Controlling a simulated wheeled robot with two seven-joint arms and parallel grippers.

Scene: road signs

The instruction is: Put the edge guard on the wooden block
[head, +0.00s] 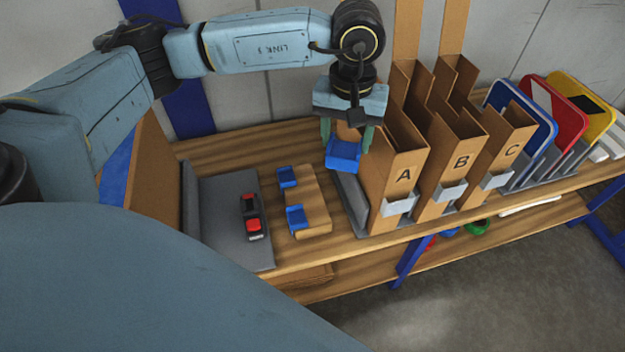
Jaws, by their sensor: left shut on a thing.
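A blue edge guard (343,154) hangs in my left gripper (346,138), which points down and is shut on it. The gripper is above and slightly right of the wooden block (316,205) in the picture, with the guard apart from the block. The wooden block lies flat on the wooden bench. Two other blue edge guards sit at its left side, one at the far corner (288,177) and one at the near corner (297,217). The block's right corners show bare wood. My right gripper is not in view.
A grey mat (227,220) with a red and black device (251,217) lies left of the block. Tall cardboard holders marked A (404,172), B (461,160) and C (511,150) stand close on the right. Coloured signs (565,115) stand beyond them.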

